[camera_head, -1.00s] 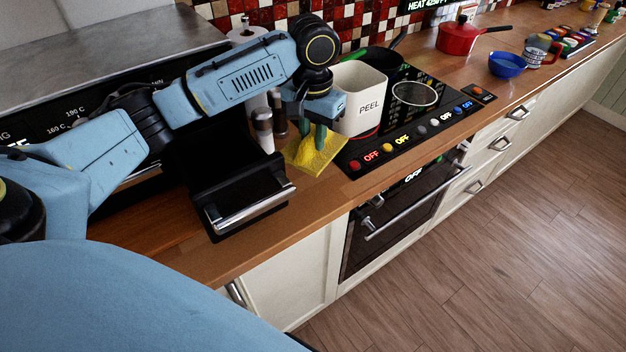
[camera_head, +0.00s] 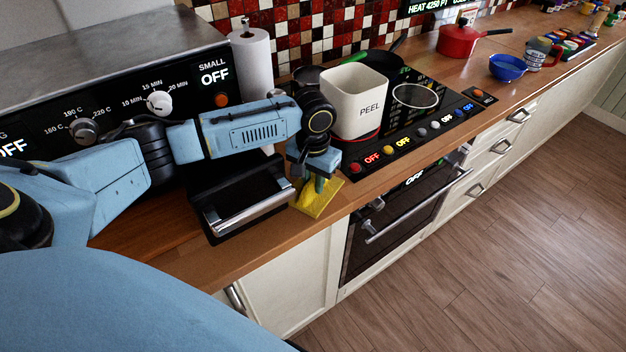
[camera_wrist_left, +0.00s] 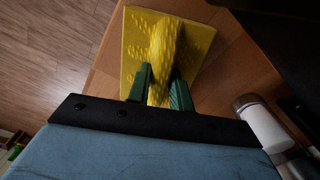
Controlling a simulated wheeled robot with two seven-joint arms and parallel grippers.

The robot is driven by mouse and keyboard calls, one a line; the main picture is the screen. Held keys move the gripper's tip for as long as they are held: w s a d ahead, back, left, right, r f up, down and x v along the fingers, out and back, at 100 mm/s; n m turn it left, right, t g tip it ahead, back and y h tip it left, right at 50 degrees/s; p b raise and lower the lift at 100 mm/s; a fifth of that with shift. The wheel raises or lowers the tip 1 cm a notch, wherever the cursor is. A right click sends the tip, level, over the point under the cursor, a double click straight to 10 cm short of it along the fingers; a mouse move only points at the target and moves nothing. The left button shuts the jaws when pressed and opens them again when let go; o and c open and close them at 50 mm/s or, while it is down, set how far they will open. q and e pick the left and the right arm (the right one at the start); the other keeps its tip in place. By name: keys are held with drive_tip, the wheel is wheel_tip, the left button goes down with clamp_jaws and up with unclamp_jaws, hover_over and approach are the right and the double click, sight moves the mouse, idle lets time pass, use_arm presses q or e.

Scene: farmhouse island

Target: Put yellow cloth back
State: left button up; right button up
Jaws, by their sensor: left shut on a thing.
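The yellow cloth (camera_head: 325,205) is at the front edge of the wooden counter, between the small oven's open door and the hob. My left gripper (camera_head: 318,184) points down at it, shut on a pinched fold of the cloth. In the left wrist view the cloth (camera_wrist_left: 195,50) spreads flat around a raised ridge, with the green fingers of the left gripper (camera_wrist_left: 160,92) on both sides of that ridge. I cannot tell whether the cloth touches the counter all over. The right gripper is not in view.
The small oven's lowered door (camera_head: 250,208) is close left of the cloth. A white PEEL bin (camera_head: 352,105) stands on the hob (camera_head: 420,135) to the right. A shaker (camera_wrist_left: 262,122) stands near the gripper. A paper towel roll (camera_head: 251,65) is behind.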

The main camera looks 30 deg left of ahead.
sight(313, 180)
use_arm(q)
drive_tip(key=o, duration=0.9)
drive_tip(key=shift+f, duration=0.1)
wheel_tip(313, 180, up, 12)
drive_tip(key=shift+r+p, duration=0.15)
drive_tip(key=shift+p, duration=0.3)
